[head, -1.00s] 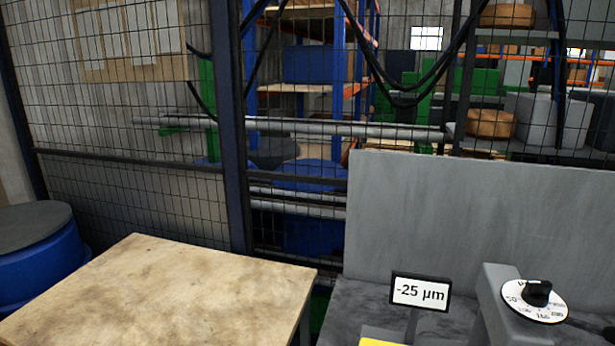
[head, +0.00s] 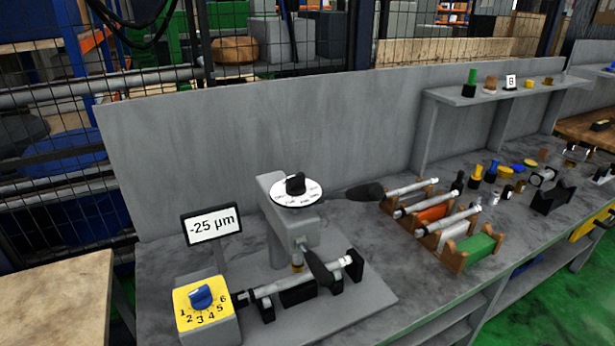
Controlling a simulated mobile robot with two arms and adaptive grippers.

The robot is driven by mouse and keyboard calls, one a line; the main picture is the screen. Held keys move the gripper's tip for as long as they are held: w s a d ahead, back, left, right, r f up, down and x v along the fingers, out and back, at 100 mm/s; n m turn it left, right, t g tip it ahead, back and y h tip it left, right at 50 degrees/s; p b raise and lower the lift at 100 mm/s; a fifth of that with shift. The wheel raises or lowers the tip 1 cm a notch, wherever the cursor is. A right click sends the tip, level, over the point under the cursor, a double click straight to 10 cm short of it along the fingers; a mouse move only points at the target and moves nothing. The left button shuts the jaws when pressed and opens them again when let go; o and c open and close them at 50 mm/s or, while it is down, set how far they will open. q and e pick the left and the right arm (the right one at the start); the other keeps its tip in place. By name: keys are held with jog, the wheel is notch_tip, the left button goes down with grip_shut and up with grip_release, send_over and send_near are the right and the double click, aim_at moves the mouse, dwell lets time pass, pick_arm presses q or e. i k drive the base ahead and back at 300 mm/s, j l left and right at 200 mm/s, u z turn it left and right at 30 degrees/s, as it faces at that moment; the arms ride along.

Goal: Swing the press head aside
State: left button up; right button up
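The grey press head (head: 296,222) stands on a column at the left part of the bench. It carries a white dial (head: 283,194) with a black knob on top. The head reaches over a silver shaft (head: 275,288), which lies level across black supports on a base plate. A black paddle-shaped part (head: 319,266) hangs at the head's front, partly hiding the shaft. Another dark paddle-shaped part (head: 366,192) shows right of the dial; I cannot tell what it joins to. Neither of my grippers is in view.
A "-25 µm" display (head: 212,226) and a yellow box with a blue 1-6 knob (head: 203,305) stand left of the head. Wooden racks (head: 452,260) with shafts stand to the right. A shelf (head: 497,93) holds small items. A wooden table (head: 55,295) is at lower left.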

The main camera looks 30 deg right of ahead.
aim_at(301, 232)
jog(key=z, duration=1)
